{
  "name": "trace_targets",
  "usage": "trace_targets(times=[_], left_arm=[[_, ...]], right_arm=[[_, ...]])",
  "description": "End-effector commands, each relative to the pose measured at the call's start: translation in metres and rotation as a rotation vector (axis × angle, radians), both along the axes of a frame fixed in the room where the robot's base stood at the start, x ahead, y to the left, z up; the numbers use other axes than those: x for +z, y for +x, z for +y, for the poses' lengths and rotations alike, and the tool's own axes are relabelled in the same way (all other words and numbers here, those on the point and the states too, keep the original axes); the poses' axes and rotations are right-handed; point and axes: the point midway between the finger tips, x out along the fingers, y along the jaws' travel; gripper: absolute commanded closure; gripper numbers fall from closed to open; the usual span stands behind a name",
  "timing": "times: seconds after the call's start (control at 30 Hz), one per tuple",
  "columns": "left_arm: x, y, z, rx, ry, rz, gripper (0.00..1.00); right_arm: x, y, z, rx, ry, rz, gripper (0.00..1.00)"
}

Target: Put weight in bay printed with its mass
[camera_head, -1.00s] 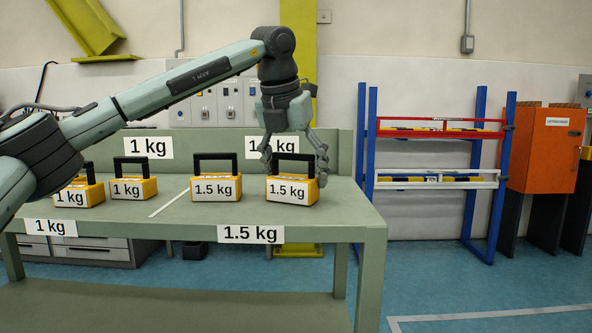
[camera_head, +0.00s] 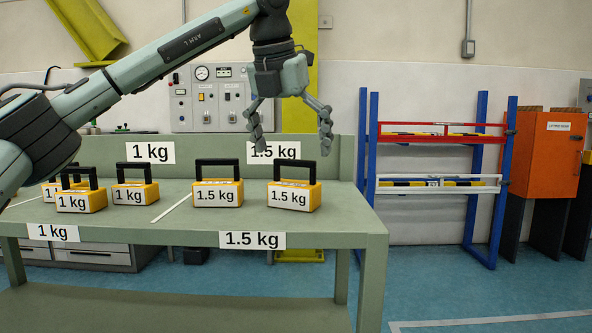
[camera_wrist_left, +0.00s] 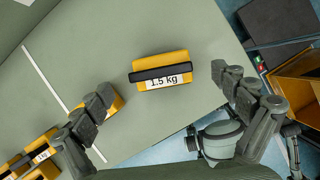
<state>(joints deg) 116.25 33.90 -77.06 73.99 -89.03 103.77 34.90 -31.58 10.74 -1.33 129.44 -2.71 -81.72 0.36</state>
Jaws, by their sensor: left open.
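The right 1.5 kg weight (camera_head: 290,197), a yellow block with a black handle, stands upright on the bench in the 1.5 kg bay. Another 1.5 kg weight (camera_head: 217,193) stands to its left in the same bay. My left gripper (camera_head: 290,144) is open and empty, above the right weight and apart from it. In the left wrist view a 1.5 kg weight (camera_wrist_left: 161,76) lies between the spread fingers. Left of the white dividing line (camera_head: 171,208) stand 1 kg weights (camera_head: 81,200) (camera_head: 134,192), with another partly hidden behind. My right gripper is out of view.
The green bench (camera_head: 330,222) carries 1 kg labels (camera_head: 150,152) on the left and 1.5 kg labels (camera_head: 252,240) on the right. A blue rack (camera_head: 483,170) and an orange cabinet (camera_head: 545,155) stand to the right. The bench's right end is clear.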

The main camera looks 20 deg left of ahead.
Motion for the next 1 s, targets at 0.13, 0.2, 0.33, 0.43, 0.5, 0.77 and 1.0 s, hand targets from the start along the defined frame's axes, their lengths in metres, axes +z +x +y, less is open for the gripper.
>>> trace_targets(times=[0.13, 0.2, 0.33, 0.43, 0.5, 0.77, 1.0], left_arm=[[0.028, -0.011, 0.001, 0.000, -0.001, -0.002, 0.02], [0.036, -0.014, 0.001, -0.001, 0.000, -0.001, 0.02], [0.046, -0.018, 0.002, -0.001, 0.001, 0.000, 0.02], [0.048, -0.020, 0.002, -0.001, 0.001, 0.001, 0.02], [0.049, -0.020, 0.002, -0.001, 0.002, 0.002, 0.02], [0.048, -0.020, 0.002, -0.001, 0.001, 0.001, 0.02], [0.048, -0.020, 0.002, -0.001, 0.000, 0.001, 0.02]], right_arm=[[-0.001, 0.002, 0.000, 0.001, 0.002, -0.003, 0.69], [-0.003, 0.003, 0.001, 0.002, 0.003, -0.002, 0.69], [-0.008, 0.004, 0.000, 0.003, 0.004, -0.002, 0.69], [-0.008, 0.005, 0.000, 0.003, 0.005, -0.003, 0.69], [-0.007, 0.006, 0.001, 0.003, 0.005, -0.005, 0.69], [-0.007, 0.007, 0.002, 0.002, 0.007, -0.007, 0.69], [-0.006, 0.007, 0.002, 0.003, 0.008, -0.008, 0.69]])
